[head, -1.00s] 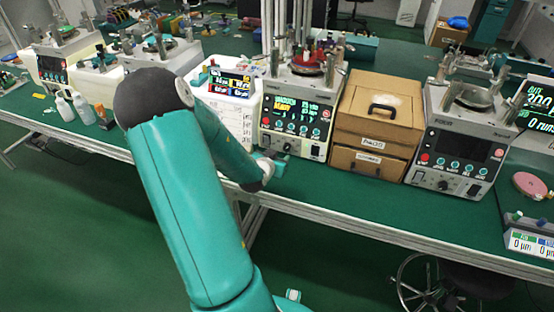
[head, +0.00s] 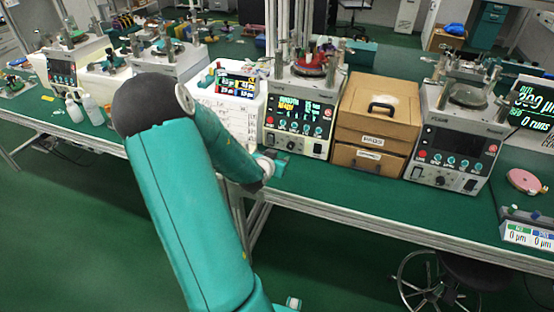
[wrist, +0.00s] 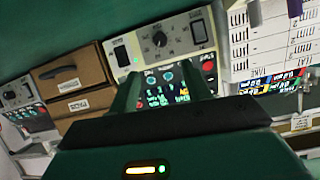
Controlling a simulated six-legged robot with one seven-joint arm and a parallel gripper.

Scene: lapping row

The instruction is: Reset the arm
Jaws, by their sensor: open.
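My gripper (wrist: 160,90) shows in the wrist view as two green fingers standing apart, with nothing between them. The fingers point at the front panel of a lapping machine (wrist: 158,35), which has a knob, a red button and a lit display. In the head view my arm reaches from the bottom over the bench edge, and its wrist end is in front of the same machine (head: 300,112). The fingers cannot be made out clearly there. I cannot tell whether they touch the panel.
A brown two-drawer box (head: 378,115) stands right of that machine, then another machine (head: 458,140) with a dark screen. Bottles (head: 92,108) are farther left. The bench's green front strip (head: 350,195) is clear.

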